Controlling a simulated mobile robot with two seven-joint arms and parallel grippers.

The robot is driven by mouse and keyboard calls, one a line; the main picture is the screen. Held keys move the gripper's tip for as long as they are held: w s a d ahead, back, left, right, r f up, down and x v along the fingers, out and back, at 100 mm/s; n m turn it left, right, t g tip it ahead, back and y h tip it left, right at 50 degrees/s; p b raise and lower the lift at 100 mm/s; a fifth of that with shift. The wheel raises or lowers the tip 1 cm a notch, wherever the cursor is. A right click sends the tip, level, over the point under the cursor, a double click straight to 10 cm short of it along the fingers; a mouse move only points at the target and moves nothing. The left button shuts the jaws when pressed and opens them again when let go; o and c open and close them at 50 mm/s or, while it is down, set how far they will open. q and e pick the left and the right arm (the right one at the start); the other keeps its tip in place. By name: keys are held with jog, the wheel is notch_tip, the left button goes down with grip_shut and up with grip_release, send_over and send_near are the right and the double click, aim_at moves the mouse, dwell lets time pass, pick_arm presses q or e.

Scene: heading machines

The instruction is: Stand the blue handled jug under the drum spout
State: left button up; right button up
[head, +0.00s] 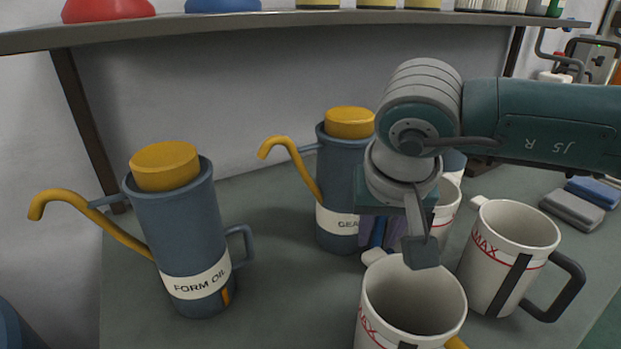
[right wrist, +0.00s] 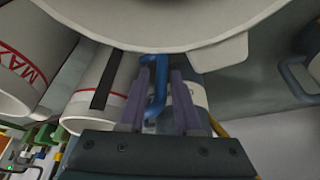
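The blue handle (right wrist: 155,88) stands between the two purple fingers of my right gripper (right wrist: 157,100) in the right wrist view. The fingers look spread, one on each side, with a narrow gap to it. In the head view my right gripper (head: 378,238) points down among the white jugs. A white jug (head: 447,205), partly hidden behind my right wrist, seems to carry the blue handle; I cannot tell for sure. A large pale jug body (right wrist: 120,20) fills the top of the right wrist view. My left gripper and the drum spout are not recognisable in these frames.
A white jug (head: 412,300) stands in front, and a black-handled jug (head: 507,250) to its right. Blue cans marked FORM OIL (head: 182,235) and GEAR (head: 342,175) have yellow spouts. A shelf (head: 300,18) runs overhead. Grey and blue blocks (head: 572,210) lie at right.

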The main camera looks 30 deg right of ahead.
jog(key=shift+c, duration=0.3)
grip_shut()
dwell(1.1)
